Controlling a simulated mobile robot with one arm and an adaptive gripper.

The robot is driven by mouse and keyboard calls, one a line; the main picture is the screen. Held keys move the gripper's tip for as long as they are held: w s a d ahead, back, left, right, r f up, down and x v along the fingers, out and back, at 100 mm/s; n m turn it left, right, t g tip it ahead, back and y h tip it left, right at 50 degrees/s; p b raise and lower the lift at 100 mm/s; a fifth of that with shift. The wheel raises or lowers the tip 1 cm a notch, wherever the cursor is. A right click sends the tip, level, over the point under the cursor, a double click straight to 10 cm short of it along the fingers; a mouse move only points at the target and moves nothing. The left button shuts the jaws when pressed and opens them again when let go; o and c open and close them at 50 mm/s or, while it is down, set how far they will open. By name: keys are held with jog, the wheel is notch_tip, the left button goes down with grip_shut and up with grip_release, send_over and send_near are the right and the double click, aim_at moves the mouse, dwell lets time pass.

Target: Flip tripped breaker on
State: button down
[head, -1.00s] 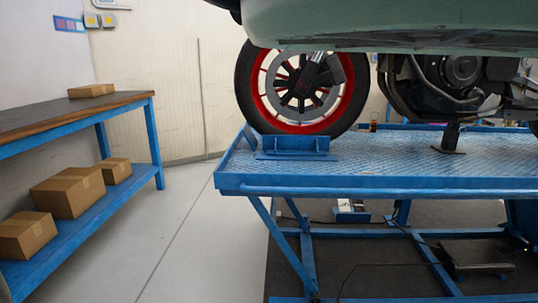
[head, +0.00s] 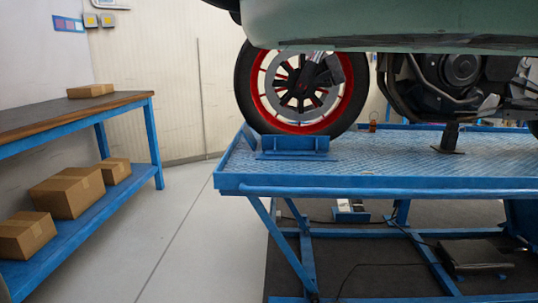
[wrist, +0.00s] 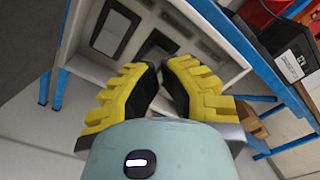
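My gripper (wrist: 160,72) shows in the wrist view, with yellow ridged fingers and black pads. The fingertips sit close together, and I see nothing held between them. I cannot make out a breaker or its lever in either view. Beyond the fingertips in the wrist view is a pale framed panel or tray (wrist: 88,66) with dark rectangular outlines and grey slots; I cannot tell what it is. The fingers cover part of it. In the head view, small yellow-and-grey boxes (head: 91,20) and a coloured panel (head: 69,24) are on the far wall, too small to read.
A blue lift (head: 370,188) carries a motorcycle with a red-rimmed wheel (head: 258,85). A blue bench (head: 158,140) with cardboard boxes (head: 68,192) stands left. Floor (head: 175,225) between them is clear. The wrist view shows a black case (wrist: 285,45) and blue bars.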

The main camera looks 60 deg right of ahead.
jog(key=shift+w+a, duration=0.1)
dwell(0.3)
jog(key=shift+b+x, duration=0.85)
jog(key=shift+x, duration=0.25)
jog(key=shift+b+x, duration=0.4)
jog(key=shift+x, duration=0.4)
dwell(0.5)
jog(key=shift+f, duration=0.1)
jog(key=v, duration=0.9)
jog(key=shift+b, duration=0.4)
jog(key=shift+a, duration=0.1)
